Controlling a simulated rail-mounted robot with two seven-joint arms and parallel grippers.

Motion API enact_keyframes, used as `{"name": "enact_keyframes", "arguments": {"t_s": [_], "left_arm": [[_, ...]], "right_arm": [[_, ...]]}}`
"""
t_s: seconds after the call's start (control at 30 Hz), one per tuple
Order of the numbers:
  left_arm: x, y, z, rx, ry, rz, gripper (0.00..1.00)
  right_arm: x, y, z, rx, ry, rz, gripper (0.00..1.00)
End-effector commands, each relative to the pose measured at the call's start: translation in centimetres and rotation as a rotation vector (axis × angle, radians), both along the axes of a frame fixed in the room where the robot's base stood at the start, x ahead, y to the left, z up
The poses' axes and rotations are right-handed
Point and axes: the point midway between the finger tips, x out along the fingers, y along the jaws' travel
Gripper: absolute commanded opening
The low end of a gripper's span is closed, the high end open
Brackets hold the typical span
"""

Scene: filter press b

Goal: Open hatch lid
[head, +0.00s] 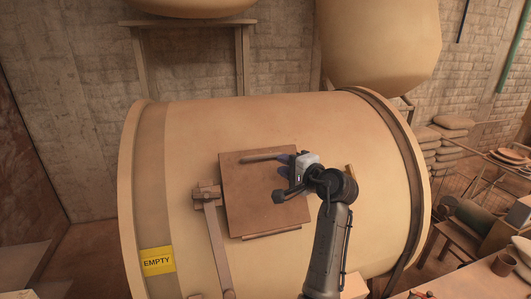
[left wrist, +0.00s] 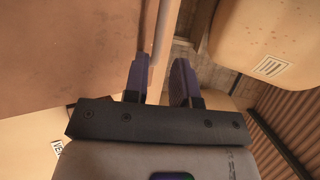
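The hatch lid (head: 265,198) is a square brown panel lying closed on the side of a large tan drum (head: 330,120). A bar handle (head: 262,156) runs along its upper edge. My left gripper (head: 283,164) is at the right end of this handle, over the lid's upper right part. In the left wrist view, its two dark fingers (left wrist: 159,82) are apart, with a narrow tan bar or edge (left wrist: 161,45) showing between them. I cannot tell whether a finger touches it. My left wrist hides part of the lid's right side. My right gripper is not in view.
A latch block (head: 206,194) with a long bar (head: 218,245) sits left of the lid. A yellow EMPTY sign (head: 157,261) is on the drum. Large tan vessels (head: 380,40) hang above. Sacks (head: 453,123) and a cluttered table (head: 480,222) stand at the right.

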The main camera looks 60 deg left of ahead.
Motion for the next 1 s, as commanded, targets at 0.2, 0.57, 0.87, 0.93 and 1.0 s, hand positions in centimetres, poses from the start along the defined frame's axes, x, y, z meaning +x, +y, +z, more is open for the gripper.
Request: {"name": "enact_keyframes", "arguments": {"t_s": [0.2,0.57,0.87,0.93,1.0], "left_arm": [[-0.5,4.1,-0.1,0.001,0.002,0.002,0.25],[-0.9,7.9,-0.7,0.0,0.0,0.0,0.25],[-0.9,8.5,-0.9,0.0,-0.001,-0.001,0.25],[-0.9,8.5,-0.9,0.0,-0.001,-0.001,0.25],[-0.9,8.5,-0.9,0.0,-0.001,-0.001,0.25]], "right_arm": [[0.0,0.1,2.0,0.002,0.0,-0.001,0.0],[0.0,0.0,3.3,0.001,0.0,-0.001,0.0],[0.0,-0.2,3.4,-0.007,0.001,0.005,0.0],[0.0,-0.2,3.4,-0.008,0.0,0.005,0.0],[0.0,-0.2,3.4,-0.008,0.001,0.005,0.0]]}}
